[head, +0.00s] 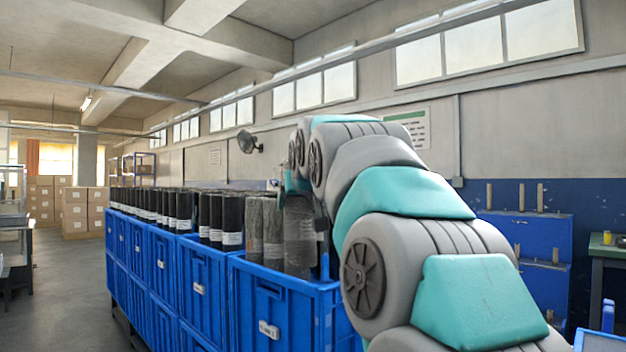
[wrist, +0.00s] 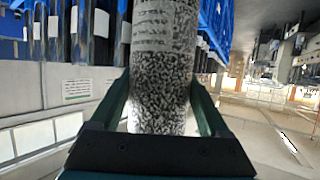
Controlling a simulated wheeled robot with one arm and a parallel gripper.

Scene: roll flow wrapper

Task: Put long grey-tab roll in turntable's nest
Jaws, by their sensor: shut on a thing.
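My gripper (wrist: 163,88) is shut on a grey, speckled roll (wrist: 162,60) in the wrist view, with one finger on each side of it. The roll runs up out of the top of that view, so its far end and any tab are hidden. In the head view my arm reaches over the nearest blue crate, and my gripper is mostly hidden behind my arm. A grey roll (head: 299,238) stands upright just below the arm's end, in or over that crate; I cannot tell whether its bottom is clear. I see no turntable or nest in either view.
A row of blue crates (head: 265,300) filled with dark and grey rolls (head: 232,222) runs away to the left. Cardboard boxes (head: 80,210) stand farther back. A blue rack with wooden pegs (head: 525,240) and a green-framed table (head: 606,250) are at right.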

